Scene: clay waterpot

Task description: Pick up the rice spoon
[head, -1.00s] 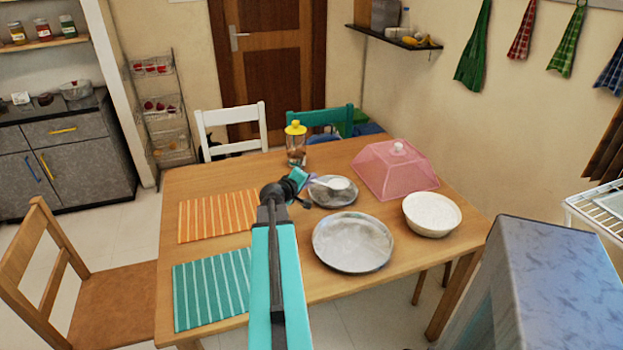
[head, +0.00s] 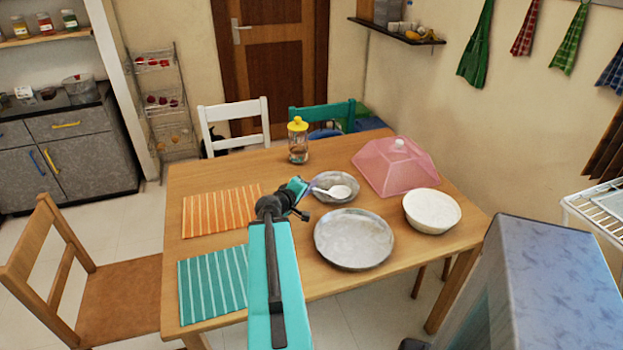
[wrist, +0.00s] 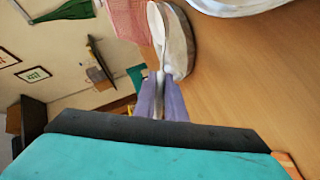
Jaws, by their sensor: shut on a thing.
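The rice spoon (head: 339,191) is white with a rounded bowl, and its bowl shows over the small metal plate (head: 322,200) in the head view. My gripper (head: 307,187) is shut on the spoon's handle at the plate's left side. In the wrist view the spoon (wrist: 156,25) points away from the purple fingers (wrist: 161,98), its handle between them. The small plate (wrist: 183,45) is beside and behind it there. I cannot tell whether the spoon still touches the plate.
A large metal plate (head: 353,240) lies in front, with a white bowl (head: 432,212) to its right. A pink mesh cover (head: 394,168) and a yellow-lidded jar (head: 298,143) stand behind. Orange (head: 218,210) and teal (head: 212,281) mats lie left.

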